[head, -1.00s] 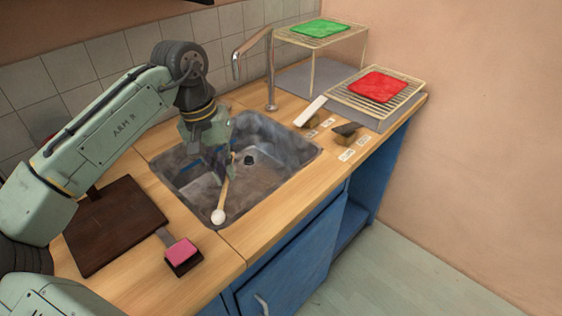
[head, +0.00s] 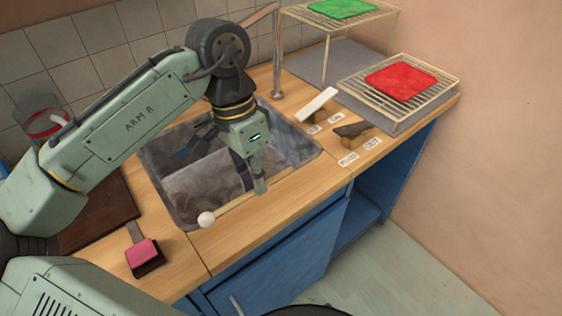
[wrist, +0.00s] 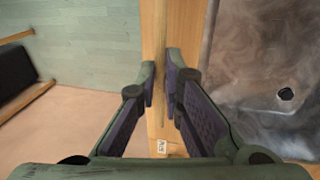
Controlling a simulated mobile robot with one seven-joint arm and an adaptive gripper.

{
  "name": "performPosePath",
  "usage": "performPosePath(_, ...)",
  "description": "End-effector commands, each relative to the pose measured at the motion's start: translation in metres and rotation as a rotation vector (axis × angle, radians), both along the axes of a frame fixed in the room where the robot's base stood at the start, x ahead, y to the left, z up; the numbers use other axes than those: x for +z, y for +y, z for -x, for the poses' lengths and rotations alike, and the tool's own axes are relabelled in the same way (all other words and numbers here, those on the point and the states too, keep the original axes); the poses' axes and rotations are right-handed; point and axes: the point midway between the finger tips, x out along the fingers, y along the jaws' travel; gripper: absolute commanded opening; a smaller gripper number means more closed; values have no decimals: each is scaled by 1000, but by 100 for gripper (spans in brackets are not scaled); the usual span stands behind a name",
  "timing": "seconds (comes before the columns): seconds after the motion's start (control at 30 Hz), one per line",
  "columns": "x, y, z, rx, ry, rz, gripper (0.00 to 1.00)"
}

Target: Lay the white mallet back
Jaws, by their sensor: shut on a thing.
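The white mallet has a round white head (head: 206,219) and a thin pale wooden stick (head: 230,207). My gripper (head: 259,188) is shut on the stick, in the head view at the front rim of the sink (head: 185,222). The head is at the left end, over the sink's front left corner. The stick slants up to the right along the front rim. I cannot tell whether it touches the counter. In the wrist view my fingers (wrist: 165,90) are close together over the wooden counter edge.
A white bar (head: 316,104) and a dark bar (head: 353,129) lie tilted on blocks right of the sink, with small labels nearby. A red pad (head: 401,82) and a green pad (head: 342,8) lie on wire racks. A pink block (head: 142,252) is at front left. A faucet (head: 278,60) stands behind.

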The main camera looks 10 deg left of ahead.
Motion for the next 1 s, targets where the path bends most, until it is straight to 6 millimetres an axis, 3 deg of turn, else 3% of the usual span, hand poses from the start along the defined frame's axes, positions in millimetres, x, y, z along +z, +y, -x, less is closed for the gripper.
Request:
performPosePath(0.57, 0, -1, -1, 2, -3, 1, 0)
performPosePath(1.0, -47, 0, 0, 1, -1, -2, 0)
